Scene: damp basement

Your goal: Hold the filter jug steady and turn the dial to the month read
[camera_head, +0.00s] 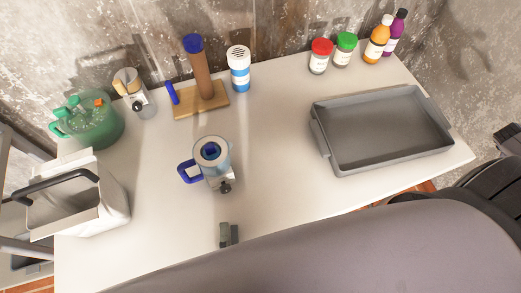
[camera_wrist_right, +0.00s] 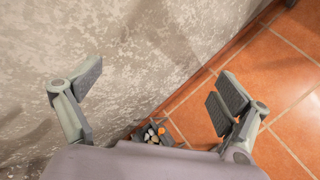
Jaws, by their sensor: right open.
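The filter jug (camera_head: 222,168) stands upright on the white table, with a blue handle on its left. A blue dial (camera_head: 210,150) sits in the middle of its round top; its marks are too small to read. A small dark knob or spout is low on the jug's front. My left gripper (camera_head: 229,235) shows only as grey fingertips at the table's front, apart from the jug and mostly hidden by my arm. My right gripper (camera_wrist_right: 160,90) is open and empty in the right wrist view, over the tiled floor beside the wall, away from the jug.
A grey tray (camera_head: 388,168) is at right; several bottles and jars (camera_head: 345,48) stand behind it. A wooden stand (camera_head: 186,110), blue-white shaker (camera_head: 239,76), green container (camera_head: 88,130) and white bin (camera_head: 115,200) are behind and left. Table between jug and tray is clear.

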